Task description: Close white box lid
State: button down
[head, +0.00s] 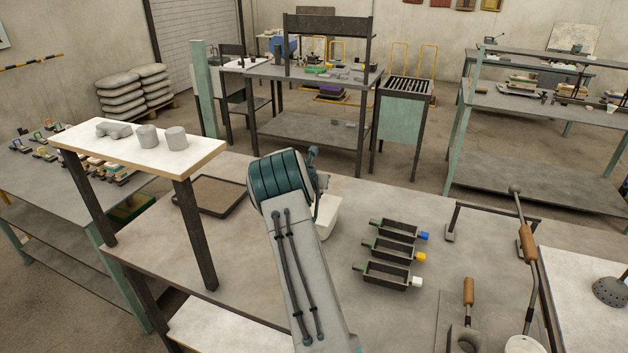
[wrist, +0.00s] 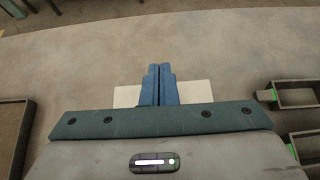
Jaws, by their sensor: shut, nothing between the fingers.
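A white box (head: 328,214) stands on the middle workbench, partly hidden behind my arm in the head view. In the wrist view a flat white surface of the box (wrist: 190,93) shows on both sides of my fingers. I cannot tell from these views how far its lid is open. My gripper (wrist: 160,70) has its blue fingers together, with nothing between them. The fingers overlap the white surface in the wrist view; I cannot tell whether they touch it. In the head view my arm hides the fingers.
Three small dark moulds (head: 390,252) with blue, yellow and white ends lie right of the box. A dark shallow tray (head: 210,197) lies to the left, beside a raised white shelf (head: 140,150). A ladle (head: 527,245) rests at the right. Bare bench (wrist: 230,50) lies beyond the fingers.

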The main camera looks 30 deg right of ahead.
jog(key=shift+w+d+f+b, duration=0.2)
jog(key=shift+f, duration=0.3)
jog(key=shift+w+d+f+b, duration=0.2)
jog(key=shift+f+b, duration=0.05)
jog(key=shift+f, duration=0.3)
jog(key=shift+w+d+f+b, duration=0.2)
jog(key=shift+f, duration=0.3)
